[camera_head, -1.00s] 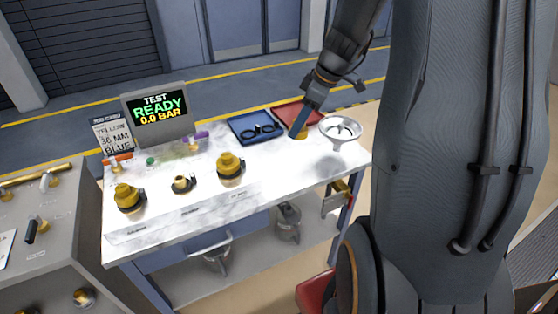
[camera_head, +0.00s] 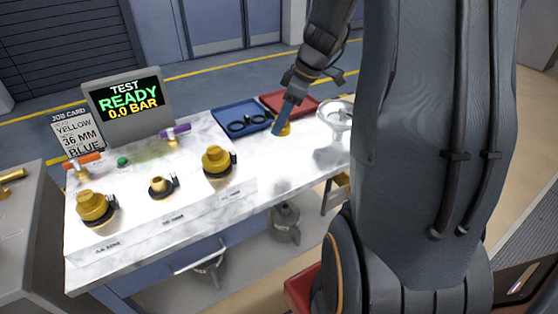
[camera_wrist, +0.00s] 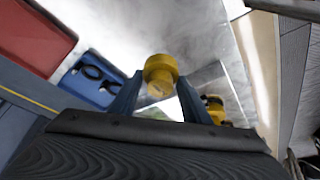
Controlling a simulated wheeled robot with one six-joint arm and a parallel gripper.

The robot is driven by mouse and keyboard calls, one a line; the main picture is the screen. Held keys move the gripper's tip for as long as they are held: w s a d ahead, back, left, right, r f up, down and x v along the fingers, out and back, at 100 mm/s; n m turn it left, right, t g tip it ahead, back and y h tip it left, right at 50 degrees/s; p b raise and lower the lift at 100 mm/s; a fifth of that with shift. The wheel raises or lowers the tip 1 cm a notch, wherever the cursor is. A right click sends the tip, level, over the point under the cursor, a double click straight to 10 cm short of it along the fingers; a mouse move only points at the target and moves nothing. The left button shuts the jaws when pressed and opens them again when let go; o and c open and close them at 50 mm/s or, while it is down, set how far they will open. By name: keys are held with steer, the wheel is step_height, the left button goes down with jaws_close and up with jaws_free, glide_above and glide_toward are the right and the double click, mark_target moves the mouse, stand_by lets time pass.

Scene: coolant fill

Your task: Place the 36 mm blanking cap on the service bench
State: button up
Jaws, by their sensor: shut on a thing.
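My gripper (camera_head: 281,127) is shut on a yellow cap (camera_head: 284,129) over the right part of the white service bench (camera_head: 265,165), in front of the red tray. In the wrist view the yellow cap (camera_wrist: 160,72) sits between the two blue fingertips of my gripper (camera_wrist: 160,88). Its round top stands out beyond the fingers. In the head view the fingers hide part of the cap. The cap is at or just above the bench top; I cannot tell whether it touches. No size marking on it is readable.
A blue tray (camera_head: 226,126) holding black rings and a red tray (camera_head: 305,107) lie behind the gripper. A white funnel (camera_head: 333,120) stands to its right. Several yellow fittings (camera_head: 216,161) line the bench's front left. A display (camera_head: 128,98) reads READY. Bench between fittings and gripper is clear.

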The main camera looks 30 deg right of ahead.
step_height(320, 180, down, 10)
steer(key=shift+p, duration=0.95)
steer(key=shift+f, duration=0.15)
steer(key=o, duration=1)
steer(key=shift+o, duration=0.2)
